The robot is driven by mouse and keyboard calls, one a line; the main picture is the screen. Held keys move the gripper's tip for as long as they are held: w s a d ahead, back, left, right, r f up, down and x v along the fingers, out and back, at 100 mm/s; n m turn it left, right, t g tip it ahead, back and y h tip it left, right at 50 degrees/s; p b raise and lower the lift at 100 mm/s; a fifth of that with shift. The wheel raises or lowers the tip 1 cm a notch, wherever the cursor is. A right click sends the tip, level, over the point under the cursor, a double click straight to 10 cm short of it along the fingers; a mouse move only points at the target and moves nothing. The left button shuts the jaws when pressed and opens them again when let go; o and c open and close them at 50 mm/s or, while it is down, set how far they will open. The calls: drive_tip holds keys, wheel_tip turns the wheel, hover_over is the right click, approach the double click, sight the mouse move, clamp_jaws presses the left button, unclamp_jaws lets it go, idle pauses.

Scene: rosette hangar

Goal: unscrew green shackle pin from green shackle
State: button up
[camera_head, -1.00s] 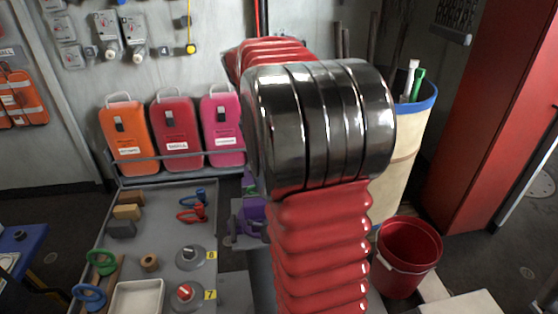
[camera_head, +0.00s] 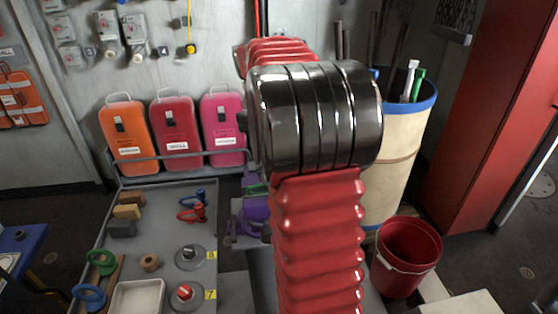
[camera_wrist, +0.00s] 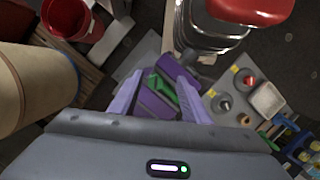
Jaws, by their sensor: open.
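A green piece (camera_wrist: 161,92), apparently the green shackle, sits in a purple vise-like holder (camera_wrist: 156,78) in the wrist view. Its pin cannot be told apart from its body. In the head view, a bit of green (camera_head: 257,188) shows above the purple holder (camera_head: 254,211), partly hidden by my arm. My gripper (camera_wrist: 156,88) is open. Its two lavender fingers appear on either side of the holder in the wrist view, with nothing visibly gripped; whether they touch it cannot be told. My arm hides the gripper in the head view.
Red (camera_head: 191,215) and blue (camera_head: 193,196) shackles lie on the grey table (camera_head: 160,205). Green (camera_head: 101,262) and blue (camera_head: 89,296) rings stand at its left, near a white tray (camera_head: 138,298). A red bucket (camera_head: 408,258) and cream barrel (camera_head: 394,168) stand right of my arm.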

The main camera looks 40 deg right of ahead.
drive_tip(key=m+y, duration=0.1)
drive_tip(key=m, duration=0.7)
drive_tip(key=m+t+y, duration=0.1)
drive_tip(key=m, duration=0.2)
drive_tip(key=shift+m+t, duration=0.3)
drive_tip(key=m+t, duration=0.1)
drive_tip(key=m, duration=0.5)
drive_tip(key=shift+y, duration=0.4)
drive_tip(key=m+t, duration=0.1)
drive_tip(key=m, duration=0.4)
drive_tip(key=shift+m+t, duration=0.4)
drive_tip(key=shift+f, duration=0.1)
drive_tip(key=shift+w+d+f, duration=0.1)
drive_tip(key=shift+f, duration=0.4)
drive_tip(key=shift+w+d+f, duration=0.1)
drive_tip(key=shift+f, duration=0.35)
drive_tip(key=shift+f, duration=0.1)
